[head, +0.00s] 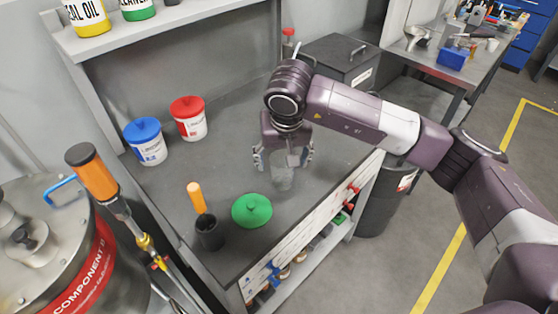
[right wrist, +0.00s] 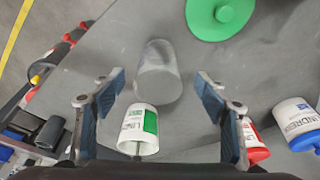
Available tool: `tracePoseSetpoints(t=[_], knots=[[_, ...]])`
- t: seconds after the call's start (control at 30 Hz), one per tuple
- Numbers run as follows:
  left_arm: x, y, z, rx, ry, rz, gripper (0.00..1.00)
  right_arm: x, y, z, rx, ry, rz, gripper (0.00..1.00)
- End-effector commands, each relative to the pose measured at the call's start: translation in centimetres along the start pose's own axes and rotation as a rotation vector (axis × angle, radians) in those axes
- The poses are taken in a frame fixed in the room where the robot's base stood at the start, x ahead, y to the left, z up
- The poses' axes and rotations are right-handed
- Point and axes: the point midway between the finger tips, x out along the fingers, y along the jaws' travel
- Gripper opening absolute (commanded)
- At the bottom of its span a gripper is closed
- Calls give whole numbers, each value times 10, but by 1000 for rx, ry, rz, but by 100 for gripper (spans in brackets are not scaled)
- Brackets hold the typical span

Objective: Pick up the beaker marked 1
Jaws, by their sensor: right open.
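A clear, see-through beaker (head: 282,180) stands on the grey workbench (head: 230,120), just below my right gripper in the head view. It also shows in the right wrist view (right wrist: 158,72), ahead of the fingers and between their lines. I cannot read a mark on it. My right gripper (head: 283,162) is open, its fingers pointing down and spread, with nothing held. In the right wrist view its two fingers (right wrist: 160,88) stand left and right of the beaker's near end. My left gripper is not in view.
A green lid (head: 252,210), a black cup (head: 209,233) with an orange-handled tool, and blue (head: 146,143) and red-lidded (head: 188,120) tubs stand around. A white tub with a green label (right wrist: 140,130) shows close to the beaker. A dark box (head: 340,60) sits behind.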

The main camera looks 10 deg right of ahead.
Motion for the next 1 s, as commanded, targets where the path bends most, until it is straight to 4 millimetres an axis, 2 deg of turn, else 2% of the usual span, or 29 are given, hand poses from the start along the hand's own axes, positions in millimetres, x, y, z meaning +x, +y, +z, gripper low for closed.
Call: tracePoseSetpoints(t=[0.2, 0.33, 0.47, 0.6, 0.8, 0.9, 1.0], knots=[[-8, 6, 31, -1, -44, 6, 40, 20, 0, 1, 1, -5, 0, 67], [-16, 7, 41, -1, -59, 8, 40, 33, 1, 1, 2, -6, 0, 67], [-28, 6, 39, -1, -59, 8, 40, 51, 3, 1, 2, -8, 1, 67], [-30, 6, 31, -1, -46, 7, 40, 71, 2, 1, 2, -4, -1, 67], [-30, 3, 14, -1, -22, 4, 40, 78, 2, 1, 0, -1, -1, 67], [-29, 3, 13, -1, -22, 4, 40, 78, 2, 0, 0, -1, -1, 67], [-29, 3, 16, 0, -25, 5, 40, 78, 2, 0, 0, -1, -1, 57]])
